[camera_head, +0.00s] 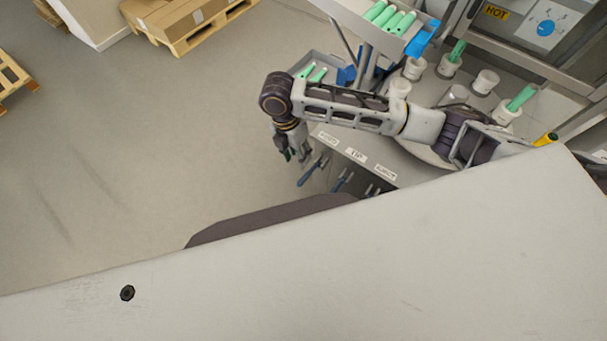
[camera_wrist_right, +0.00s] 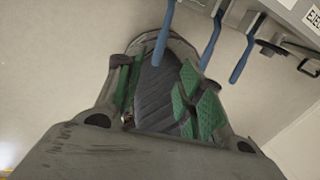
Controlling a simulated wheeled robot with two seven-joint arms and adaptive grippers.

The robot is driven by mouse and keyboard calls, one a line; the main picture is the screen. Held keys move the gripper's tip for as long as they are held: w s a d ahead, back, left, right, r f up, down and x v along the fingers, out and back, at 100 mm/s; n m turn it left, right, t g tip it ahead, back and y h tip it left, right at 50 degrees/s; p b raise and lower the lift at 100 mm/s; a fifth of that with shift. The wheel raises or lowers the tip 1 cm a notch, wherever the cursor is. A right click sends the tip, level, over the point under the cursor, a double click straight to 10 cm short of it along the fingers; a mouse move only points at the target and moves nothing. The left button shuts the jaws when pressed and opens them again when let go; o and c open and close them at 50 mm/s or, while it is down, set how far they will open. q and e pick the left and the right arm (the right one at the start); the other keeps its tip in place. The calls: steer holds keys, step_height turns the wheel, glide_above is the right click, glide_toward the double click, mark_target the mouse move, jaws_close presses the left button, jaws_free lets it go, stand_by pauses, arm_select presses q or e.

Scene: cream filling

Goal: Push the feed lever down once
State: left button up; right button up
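Three levers with blue handles hang below the front edge of the machine in the head view: a left one (camera_head: 309,172), a middle one (camera_head: 342,180) and a right one (camera_head: 371,190). Labels above them are too small to read surely, so I cannot tell which is the feed lever. My right gripper (camera_head: 288,153) is just left of the left lever. In the right wrist view its green-padded fingers (camera_wrist_right: 160,95) are apart, with nothing held. A blue handle (camera_wrist_right: 164,38) hangs in front of the gap between them; contact cannot be told. My left gripper is not seen.
The machine top carries white cups (camera_head: 486,81) and green tubes (camera_head: 520,98). A raised tray (camera_head: 412,38) holds more green tubes. In the wrist view a label starting "EJEC" (camera_wrist_right: 314,18) is at the right edge. Open floor (camera_head: 130,150) lies left of the machine.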

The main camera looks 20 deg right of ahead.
mark_target(304, 177)
steer(key=f, duration=0.3)
steer(key=s+d+f, duration=0.1)
steer(key=f, duration=0.7)
steer(key=shift+s+d+f, duration=0.2)
steer(key=shift+s+f, duration=0.05)
steer(key=shift+s, duration=0.15)
jaws_close()
